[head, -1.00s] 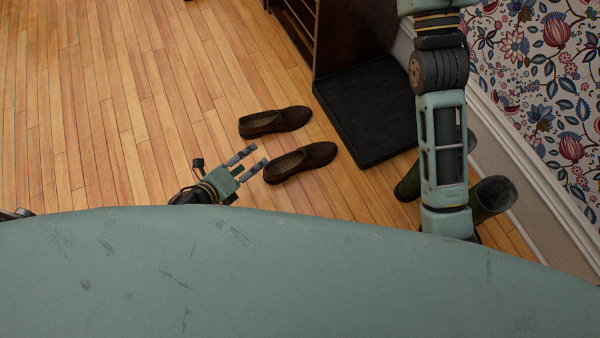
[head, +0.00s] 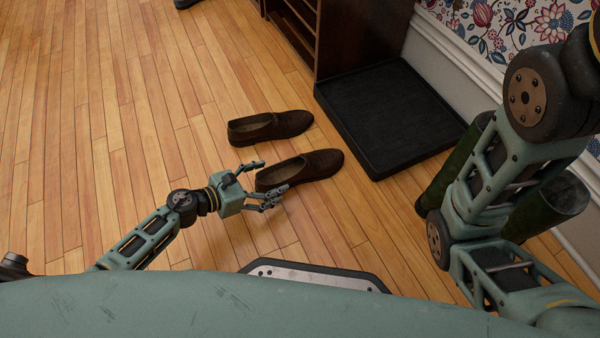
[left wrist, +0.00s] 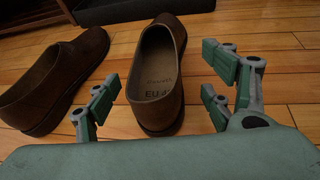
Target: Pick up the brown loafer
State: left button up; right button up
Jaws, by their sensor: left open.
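Two brown loafers lie side by side on the wooden floor. The nearer loafer (head: 300,170) has its heel end at my left gripper (head: 266,181), which is open with its fingers on either side of the heel. In the left wrist view this loafer (left wrist: 158,75) stands between the open fingers (left wrist: 158,105), its opening facing up and its insole lettering visible. The farther loafer (head: 270,127) lies just beyond it, and shows at the left in the wrist view (left wrist: 55,80). My right arm comes in at the right; its gripper is out of view.
A black tray (head: 390,115) lies on the floor right of the loafers, beside a dark wooden shelf unit (head: 362,35). Dark green boots (head: 550,208) stand by the wall, partly behind my right arm. The floor to the left is clear.

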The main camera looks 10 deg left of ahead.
aim_at(280, 173)
pick_arm(q)
jog(key=b+x, duration=0.1)
jog(key=x, duration=0.1)
jog(key=b+x, duration=0.1)
jog(key=x, duration=0.1)
jog(key=shift+w+a+f, duration=0.15)
jog(key=shift+w+a, duration=0.05)
jog(key=shift+a, duration=0.05)
jog(key=shift+w+d+f, duration=0.1)
jog(key=shift+w+d, duration=0.2)
jog(key=shift+d, duration=0.05)
jog(key=shift+c, duration=0.5)
jog(key=shift+a, duration=0.1)
jog(key=c, duration=1.3)
jog(key=shift+c, duration=0.7)
jog(key=shift+r, duration=0.2)
